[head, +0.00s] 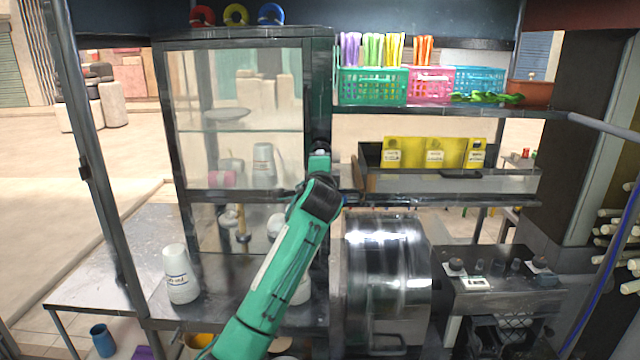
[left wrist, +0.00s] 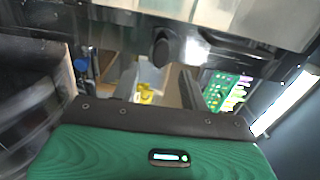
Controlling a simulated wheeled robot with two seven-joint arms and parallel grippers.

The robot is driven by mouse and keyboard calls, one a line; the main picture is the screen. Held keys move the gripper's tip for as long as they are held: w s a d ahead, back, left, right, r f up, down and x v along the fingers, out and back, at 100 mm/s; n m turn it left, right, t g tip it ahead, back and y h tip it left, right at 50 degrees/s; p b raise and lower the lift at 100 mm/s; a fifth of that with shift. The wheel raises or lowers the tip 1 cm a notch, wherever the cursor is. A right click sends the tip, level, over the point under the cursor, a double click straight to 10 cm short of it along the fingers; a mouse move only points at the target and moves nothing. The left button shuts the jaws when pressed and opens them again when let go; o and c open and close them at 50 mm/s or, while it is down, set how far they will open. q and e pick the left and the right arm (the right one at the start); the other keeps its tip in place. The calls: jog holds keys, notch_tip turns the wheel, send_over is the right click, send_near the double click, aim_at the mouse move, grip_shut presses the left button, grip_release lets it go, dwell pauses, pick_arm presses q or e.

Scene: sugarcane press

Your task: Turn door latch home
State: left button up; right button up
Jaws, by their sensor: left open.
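The glass-fronted cabinet (head: 240,119) has a dark metal frame, and its door appears closed. My left arm reaches up to the door's right edge, and my left gripper (head: 319,153) is at that frame, seen small and from behind. The latch cannot be made out in the head view, where the gripper and wrist cover that spot. In the left wrist view a dark rounded knob, probably the latch (left wrist: 163,47), hangs below a metal bar, ahead of my open left gripper (left wrist: 141,72). Its fingers stand apart with no object visible between them. Whether they touch the knob cannot be told. My right gripper is not in view.
A shelf at the right holds green (head: 373,88), pink and blue baskets. Yellow packets (head: 434,153) stand in a metal tray below. A shiny metal drum (head: 386,270) sits right of my arm. Stacked white cups (head: 179,275) stand on the counter at the left.

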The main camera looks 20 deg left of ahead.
pick_arm(q)
jog(key=b+v, duration=0.1)
jog(key=v, duration=0.6)
jog(key=shift+s+b, duration=0.4)
jog(key=shift+d, duration=0.15)
